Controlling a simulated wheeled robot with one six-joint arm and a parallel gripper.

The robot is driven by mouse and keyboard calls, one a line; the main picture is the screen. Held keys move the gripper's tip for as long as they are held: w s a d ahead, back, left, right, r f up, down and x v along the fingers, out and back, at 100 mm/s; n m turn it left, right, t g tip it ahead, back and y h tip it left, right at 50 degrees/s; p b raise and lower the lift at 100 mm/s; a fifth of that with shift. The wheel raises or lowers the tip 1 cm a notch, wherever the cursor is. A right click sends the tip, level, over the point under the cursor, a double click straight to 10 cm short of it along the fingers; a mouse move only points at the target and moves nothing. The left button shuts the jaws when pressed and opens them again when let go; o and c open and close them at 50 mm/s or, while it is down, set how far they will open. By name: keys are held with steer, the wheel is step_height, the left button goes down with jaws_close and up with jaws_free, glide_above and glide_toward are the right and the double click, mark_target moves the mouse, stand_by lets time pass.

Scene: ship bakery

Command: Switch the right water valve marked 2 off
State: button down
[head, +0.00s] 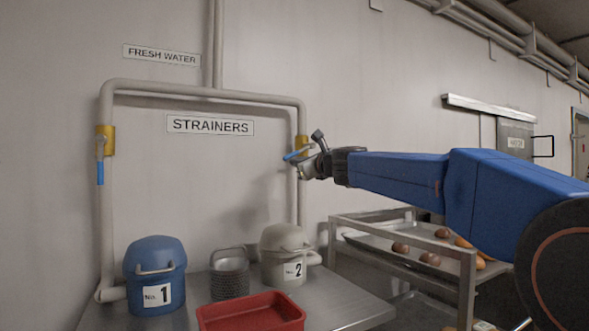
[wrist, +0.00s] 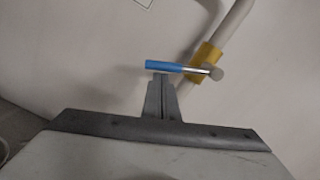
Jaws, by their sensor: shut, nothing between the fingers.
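The right valve has a yellow body (head: 302,146) on the right vertical pipe, above the pale pot (head: 285,253) marked No. 2. Its blue lever (head: 293,155) sticks out to the left, across the pipe. In the wrist view the blue lever (wrist: 165,67) lies roughly level, left of the yellow body (wrist: 207,55). My gripper (head: 306,170) is at the lever, just below it in the head view. In the wrist view its fingertips (wrist: 160,79) are shut with nothing between them, close to the lever's outer part. I cannot tell whether they touch it.
The left valve (head: 106,140) has its blue lever hanging down along the pipe. A blue pot (head: 155,285) marked No. 1, a wire basket (head: 229,284) and a red tray (head: 250,318) stand on the metal counter. A rack (head: 466,290) with bread is under my arm.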

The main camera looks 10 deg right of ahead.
steer(key=shift+s+a+r+m, duration=0.1)
steer(key=shift+a+r+m, duration=0.15)
steer(key=shift+r+m, duration=0.35)
steer(key=shift+s+a+r+m, duration=0.1)
steer(key=shift+a+r+m, duration=0.2)
steer(key=shift+r+m, duration=0.3)
steer(key=shift+a+r+m, duration=0.25)
steer(key=shift+r+m, duration=0.25)
steer(key=shift+m, duration=0.2)
steer(key=shift+r, duration=0.2)
steer(key=shift+a+f, duration=0.1)
